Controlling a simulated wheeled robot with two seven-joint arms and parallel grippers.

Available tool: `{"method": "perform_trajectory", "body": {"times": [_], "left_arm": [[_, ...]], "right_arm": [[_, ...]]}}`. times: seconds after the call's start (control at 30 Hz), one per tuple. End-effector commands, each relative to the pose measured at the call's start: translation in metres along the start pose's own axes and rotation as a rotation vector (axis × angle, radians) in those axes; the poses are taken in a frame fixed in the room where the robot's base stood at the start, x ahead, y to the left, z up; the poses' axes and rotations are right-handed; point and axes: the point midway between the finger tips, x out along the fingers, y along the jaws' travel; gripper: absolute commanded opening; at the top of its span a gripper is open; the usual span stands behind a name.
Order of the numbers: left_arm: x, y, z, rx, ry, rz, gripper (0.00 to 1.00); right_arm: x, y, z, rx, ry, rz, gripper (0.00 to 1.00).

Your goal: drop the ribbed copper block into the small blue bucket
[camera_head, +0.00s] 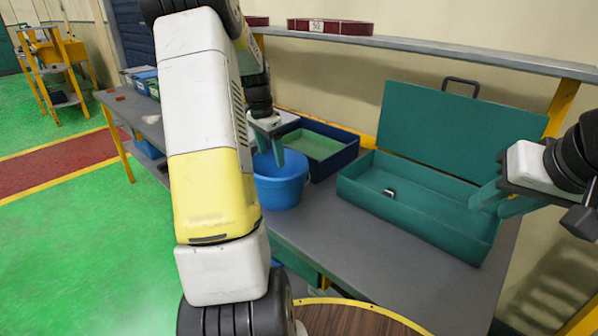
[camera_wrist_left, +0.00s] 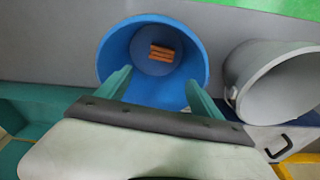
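The small blue bucket (camera_head: 282,190) stands on the grey workbench, partly hidden behind my left arm. In the left wrist view I look into the blue bucket (camera_wrist_left: 112,55), and the ribbed copper block (camera_wrist_left: 162,53) lies on its bottom. My left gripper (camera_head: 268,145) is at the bucket's mouth. In the left wrist view its two fingers (camera_wrist_left: 158,80) are spread apart with nothing between them. The block is beyond the fingertips, apart from them. My right gripper (camera_head: 503,198) is open and empty over the right part of the teal case.
An open teal case (camera_head: 415,225) with a raised lid holds a small metal piece (camera_head: 390,193). A dark blue tray (camera_head: 335,165) sits behind the bucket. A grey bucket (camera_wrist_left: 275,85) stands beside the blue one in the wrist view. The bench front (camera_head: 390,280) is clear.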

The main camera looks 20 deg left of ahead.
Motion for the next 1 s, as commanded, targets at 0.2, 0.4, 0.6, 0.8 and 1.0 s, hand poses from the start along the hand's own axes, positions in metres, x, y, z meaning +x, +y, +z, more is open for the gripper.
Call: {"method": "perform_trajectory", "body": {"times": [0.2,0.4,0.6,0.8,1.0], "left_arm": [[-0.002,0.0,0.0,0.0,-0.001,0.0,0.76],[-0.029,0.0,0.0,0.0,0.002,-0.003,0.76],[-0.062,-0.001,-0.001,0.0,0.002,-0.002,0.76],[-0.077,0.0,0.0,0.0,0.0,0.0,0.76],[-0.078,0.0,0.0,0.0,0.0,0.0,0.76]], "right_arm": [[0.0,0.0,0.0,0.0,0.0,0.0,0.33],[0.0,0.0,0.0,0.0,0.0,0.0,0.33],[0.0,0.0,0.0,0.0,0.0,0.0,0.33],[0.0,0.0,0.0,0.0,0.0,0.0,0.33],[0.0,0.0,0.0,0.0,0.0,0.0,0.33]]}}
